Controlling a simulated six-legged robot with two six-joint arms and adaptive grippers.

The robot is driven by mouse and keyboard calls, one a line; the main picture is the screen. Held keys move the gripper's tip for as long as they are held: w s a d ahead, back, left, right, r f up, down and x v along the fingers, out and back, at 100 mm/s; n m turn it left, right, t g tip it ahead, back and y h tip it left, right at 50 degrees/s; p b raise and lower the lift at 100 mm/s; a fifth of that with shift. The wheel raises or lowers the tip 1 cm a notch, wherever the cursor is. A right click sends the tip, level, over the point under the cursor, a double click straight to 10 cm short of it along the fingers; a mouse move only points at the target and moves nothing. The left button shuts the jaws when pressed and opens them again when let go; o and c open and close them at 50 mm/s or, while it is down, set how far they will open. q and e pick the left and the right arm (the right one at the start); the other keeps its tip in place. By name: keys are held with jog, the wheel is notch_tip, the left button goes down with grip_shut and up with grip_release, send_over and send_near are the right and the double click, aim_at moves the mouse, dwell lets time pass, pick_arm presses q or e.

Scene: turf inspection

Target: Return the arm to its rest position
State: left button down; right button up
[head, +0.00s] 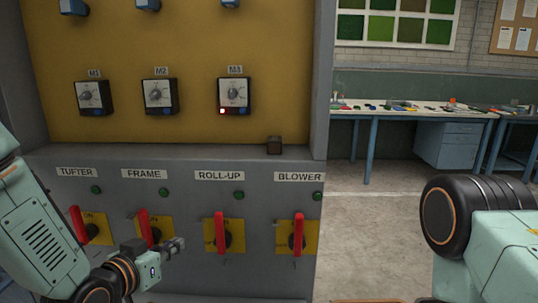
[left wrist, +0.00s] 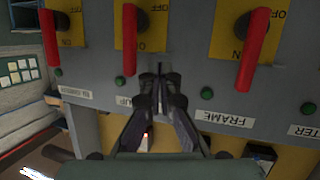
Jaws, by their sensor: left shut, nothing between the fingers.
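My left gripper (head: 178,243) is shut and empty in front of the panel's lower row, just right of the FRAME switch (head: 146,227). Its closed fingers also show in the left wrist view (left wrist: 160,82), between the ROLL-UP handle (left wrist: 130,40) and the FRAME handle (left wrist: 255,50), with no visible hold on either. My left arm comes in from the left and partly covers the panel near the TUFTER switch (head: 79,224). My right arm shows at the right edge of the head view; its gripper is out of view.
The grey panel (head: 262,167) also carries the ROLL-UP (head: 219,231) and BLOWER (head: 298,233) red handles. Dials M1 (head: 92,97), M2 (head: 159,96) and M3 (head: 234,95) sit above; M3 has a red light. A workbench (head: 410,110) stands behind right, with clear floor before it.

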pick_arm(q)
jog(key=s+a+f+n+g+y+b, duration=0.1)
jog(key=s+f+n+g+y+b, duration=0.15)
jog(key=s+f+g, duration=0.95)
jog(key=s+f+g+y, duration=0.1)
jog(key=s+f, duration=0.8)
jog(key=s, duration=0.4)
jog(key=s+a+f+b, duration=0.1)
jog(key=s+f, duration=0.9)
jog(key=s, duration=0.2)
jog(key=shift+s+a+g+y, duration=0.2)
jog(key=shift+s+g+y, duration=0.15)
jog(key=shift+g, duration=0.05)
jog(key=shift+f, duration=0.1)
